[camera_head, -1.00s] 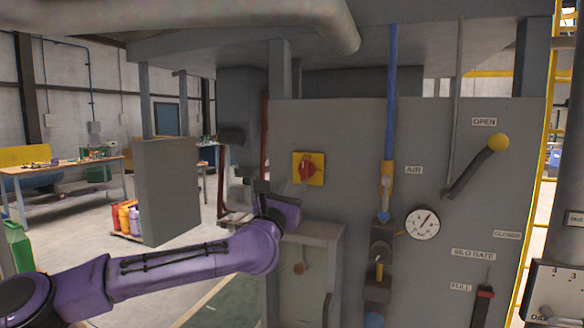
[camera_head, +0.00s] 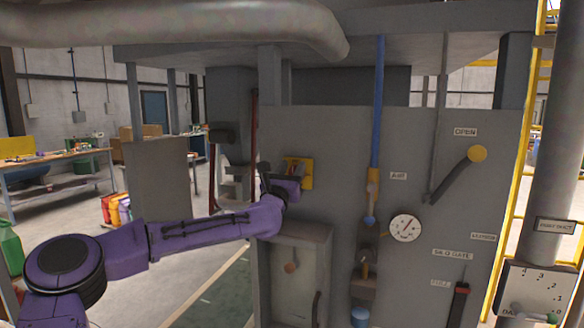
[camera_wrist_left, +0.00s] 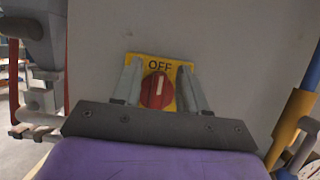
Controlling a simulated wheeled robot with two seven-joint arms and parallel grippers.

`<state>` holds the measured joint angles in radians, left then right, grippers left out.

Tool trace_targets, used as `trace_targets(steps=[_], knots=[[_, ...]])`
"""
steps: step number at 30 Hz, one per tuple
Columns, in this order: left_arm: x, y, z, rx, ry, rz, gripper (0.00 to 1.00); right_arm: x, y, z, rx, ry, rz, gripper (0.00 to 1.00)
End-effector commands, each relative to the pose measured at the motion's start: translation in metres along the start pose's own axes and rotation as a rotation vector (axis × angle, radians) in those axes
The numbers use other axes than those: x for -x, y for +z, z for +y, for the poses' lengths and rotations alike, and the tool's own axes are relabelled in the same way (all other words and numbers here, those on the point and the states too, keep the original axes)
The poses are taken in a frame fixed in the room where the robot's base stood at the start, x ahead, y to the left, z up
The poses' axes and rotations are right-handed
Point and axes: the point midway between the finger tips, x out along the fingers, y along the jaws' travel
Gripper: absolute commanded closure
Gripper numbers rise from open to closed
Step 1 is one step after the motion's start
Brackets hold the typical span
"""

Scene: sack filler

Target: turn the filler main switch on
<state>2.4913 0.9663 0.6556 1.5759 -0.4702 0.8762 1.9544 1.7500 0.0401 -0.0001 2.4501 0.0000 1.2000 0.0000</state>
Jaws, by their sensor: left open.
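The main switch is a red rotary knob on a yellow plate on the grey filler panel (camera_head: 330,135). In the left wrist view the red knob (camera_wrist_left: 157,90) has its pale pointer mark upright, toward the word OFF on the yellow plate (camera_wrist_left: 158,66). My left gripper (camera_wrist_left: 160,85) is open, with one finger on each side of the knob; I cannot tell whether they touch it. In the head view my left gripper (camera_head: 290,172) is in front of the yellow plate (camera_head: 307,173) and hides most of the knob. My right gripper is not in view.
A blue and yellow air pipe (camera_head: 374,185) runs down the panel to the right of the switch, near a gauge (camera_head: 405,228). A lever with a yellow ball (camera_head: 477,153) is farther right. A grey box (camera_head: 300,262) juts out below the switch.

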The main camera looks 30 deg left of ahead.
Motion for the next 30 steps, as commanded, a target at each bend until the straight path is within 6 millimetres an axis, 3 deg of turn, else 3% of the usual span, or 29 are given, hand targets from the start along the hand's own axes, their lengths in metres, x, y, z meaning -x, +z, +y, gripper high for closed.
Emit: trace_targets(steps=[2, 6, 20, 30], knots=[[0.0, -0.001, 0.0, 0.0, 0.0, 0.0, 0.57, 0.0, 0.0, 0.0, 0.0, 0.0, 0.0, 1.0], [0.0, -0.001, -0.001, 0.0, 0.0, 0.001, 1.0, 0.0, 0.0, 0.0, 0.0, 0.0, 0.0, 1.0], [0.003, -0.007, -0.002, -0.053, -0.023, 0.007, 1.0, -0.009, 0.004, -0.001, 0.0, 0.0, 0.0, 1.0], [0.004, -0.011, -0.006, -0.286, -0.121, 0.009, 1.0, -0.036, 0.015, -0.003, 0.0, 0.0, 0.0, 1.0]])
